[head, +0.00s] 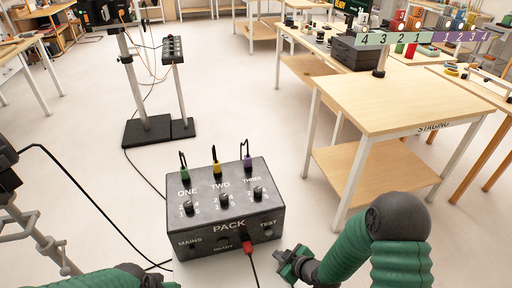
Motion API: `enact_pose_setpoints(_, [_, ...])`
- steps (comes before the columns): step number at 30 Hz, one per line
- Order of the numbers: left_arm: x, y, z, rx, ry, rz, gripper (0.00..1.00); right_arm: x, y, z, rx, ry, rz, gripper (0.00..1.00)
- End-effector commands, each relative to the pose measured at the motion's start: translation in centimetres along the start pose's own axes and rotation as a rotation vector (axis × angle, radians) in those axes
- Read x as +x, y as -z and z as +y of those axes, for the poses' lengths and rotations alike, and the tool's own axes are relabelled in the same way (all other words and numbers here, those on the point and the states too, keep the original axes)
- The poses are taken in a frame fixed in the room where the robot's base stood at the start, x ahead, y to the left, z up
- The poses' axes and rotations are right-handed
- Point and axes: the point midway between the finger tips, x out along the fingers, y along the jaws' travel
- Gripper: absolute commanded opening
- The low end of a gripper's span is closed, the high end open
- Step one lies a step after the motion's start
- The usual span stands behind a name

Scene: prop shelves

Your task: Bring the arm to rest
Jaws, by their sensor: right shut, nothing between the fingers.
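My right arm comes in at the lower right, with its green sleeve and dark elbow. My right gripper (289,264) is shut and empty, near the front right corner of the black PACK box (226,210). It looks close to the box, but I cannot tell whether it touches. Part of my left arm shows at the bottom left edge; its gripper is not in view. The box has three knobs marked ONE, TWO and THREE, with green, yellow and purple plugs on top.
A wooden STAGING table (400,98) stands to the right, with a lower shelf. A stand on a black base (150,132) is behind the box. Black cables lie on the floor at left. Pale floor is clear between stand and table.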

Motion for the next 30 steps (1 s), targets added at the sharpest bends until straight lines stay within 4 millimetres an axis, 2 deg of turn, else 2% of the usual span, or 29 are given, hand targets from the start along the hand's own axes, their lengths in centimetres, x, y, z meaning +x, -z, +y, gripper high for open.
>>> enact_pose_setpoints(2, [0.0, 0.0, 0.0, 0.0, 0.0, 0.0, 0.36, -1.0, 0.0, 0.7, 0.018, -0.011, -0.043, 0.0])
enact_pose_setpoints(4, [0.0, 0.0, 0.0, 0.0, 0.0, 0.0, 0.36, -3.1, -0.2, 1.7, 0.066, -0.032, -0.127, 0.0])
enact_pose_setpoints(7, [0.0, 0.0, 0.0, 0.0, 0.0, 0.0, 0.36, -7.6, -0.9, 2.8, 0.196, -0.079, -0.279, 0.0])
enact_pose_setpoints(9, [0.0, 0.0, 0.0, 0.0, 0.0, 0.0, 0.36, -10.8, -1.5, 2.8, 0.305, -0.109, -0.369, 0.0])
enact_pose_setpoints(14, [0.0, 0.0, 0.0, 0.0, 0.0, 0.0, 0.36, -17.2, -2.2, 1.2, 0.545, -0.154, -0.511, 0.0])
enact_pose_setpoints(19, [-0.1, 0.0, 0.0, 0.0, 0.0, 0.0, 0.36, -22.9, -2.4, -2.3, 0.788, -0.16, -0.614, 0.0])
enact_pose_setpoints(20, [-2.5, 0.5, 0.0, 0.0, 0.0, -0.002, 0.36, -24.3, -0.7, -1.5, 0.781, -0.159, -0.616, 0.0])
enact_pose_setpoints(21, [-4.0, 0.9, 0.0, 0.0, 0.0, -0.001, 0.36, -25.2, 0.2, -1.1, 0.778, -0.158, -0.618, 0.0])
enact_pose_setpoints(30, [-13.0, 3.1, 0.0, 0.0, 0.0, 0.001, 0.36, -31.5, 6.5, 1.2, 0.772, -0.158, -0.618, 0.0])
